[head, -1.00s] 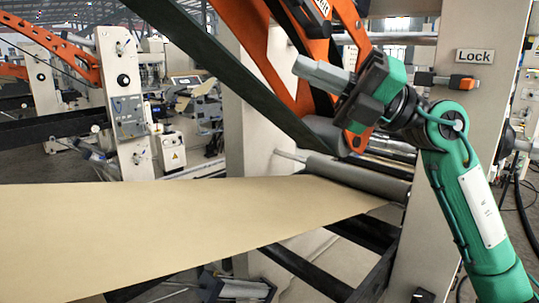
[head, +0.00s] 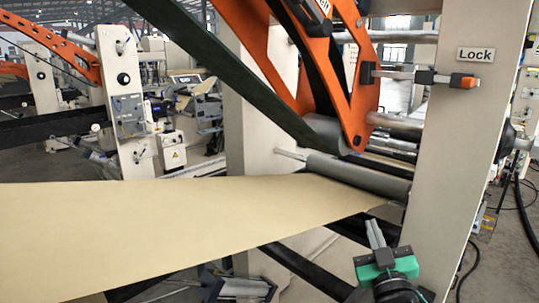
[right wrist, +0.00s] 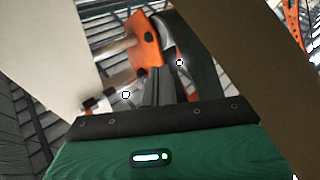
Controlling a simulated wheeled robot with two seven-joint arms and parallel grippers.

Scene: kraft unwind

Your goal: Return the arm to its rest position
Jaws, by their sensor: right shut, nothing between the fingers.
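My right gripper (head: 373,230) is low in the head view, right of the middle. Its grey fingers point up and are shut with nothing between them. Its green and dark body shows below, in front of the roller stand and apart from it. The grey fingers of the right gripper (right wrist: 162,90) also show in the right wrist view, above the green housing. A grey and dark form (head: 240,288) under the paper at the bottom of the head view may be my left gripper, mostly hidden; its jaws cannot be made out.
The brown kraft web (head: 150,230) stretches from the left to a grey roller (head: 355,175). An orange swing arm (head: 362,95) stands above it. Dark frame bars lie below the web.

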